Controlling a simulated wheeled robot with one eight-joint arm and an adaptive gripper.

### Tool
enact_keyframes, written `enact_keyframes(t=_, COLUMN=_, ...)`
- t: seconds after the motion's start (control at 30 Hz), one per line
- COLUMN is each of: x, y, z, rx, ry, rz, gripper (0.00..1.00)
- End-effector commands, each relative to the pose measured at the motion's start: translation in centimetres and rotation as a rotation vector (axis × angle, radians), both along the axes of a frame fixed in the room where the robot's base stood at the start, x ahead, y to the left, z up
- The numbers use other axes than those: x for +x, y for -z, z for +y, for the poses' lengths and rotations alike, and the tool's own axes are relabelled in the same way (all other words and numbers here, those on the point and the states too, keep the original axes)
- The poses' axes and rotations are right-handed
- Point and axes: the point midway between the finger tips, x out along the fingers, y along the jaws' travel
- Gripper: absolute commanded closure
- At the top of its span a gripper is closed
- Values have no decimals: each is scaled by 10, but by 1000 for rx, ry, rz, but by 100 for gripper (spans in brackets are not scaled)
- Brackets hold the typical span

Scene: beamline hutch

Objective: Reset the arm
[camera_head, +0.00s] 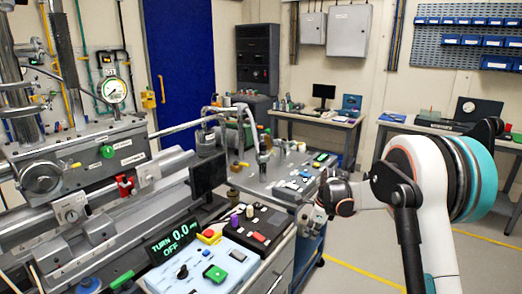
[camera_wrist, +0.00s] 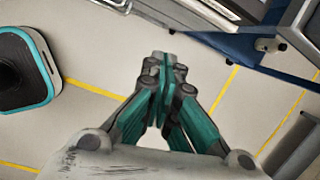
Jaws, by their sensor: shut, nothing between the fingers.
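My gripper (camera_wrist: 164,70) shows in the wrist view with its teal-sided fingers pressed together and nothing between them. It points down over bare grey floor. In the head view my white arm with teal and black joint rings reaches in from the right. Its wrist end is by the right edge of the workbench, near the cart, and the fingertips are hard to make out there. No object is held.
A control panel (camera_head: 215,262) with a green-lit display stands in front. A bench (camera_head: 268,182) with small parts lies beyond it. Yellow lines (camera_head: 365,276) cross the floor. A rear table (camera_head: 318,117) holds a monitor. Open floor (camera_wrist: 90,105) lies under my gripper.

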Motion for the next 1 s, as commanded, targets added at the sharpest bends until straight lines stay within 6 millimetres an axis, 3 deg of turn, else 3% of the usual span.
enact_keyframes(t=0.03, x=-10, y=-19, z=1, rx=-17, ry=-51, rz=-22, gripper=100)
enact_keyframes(t=0.2, x=-43, y=-73, z=2, rx=-83, ry=-242, rz=-97, gripper=100)
enact_keyframes(t=0.5, x=-116, y=-147, z=2, rx=-218, ry=-577, rz=-217, gripper=100)
enact_keyframes(t=0.73, x=-179, y=-185, z=3, rx=-336, ry=-834, rz=-296, gripper=100)
enact_keyframes(t=1.0, x=-257, y=-208, z=2, rx=-492, ry=-1135, rz=-371, gripper=100)
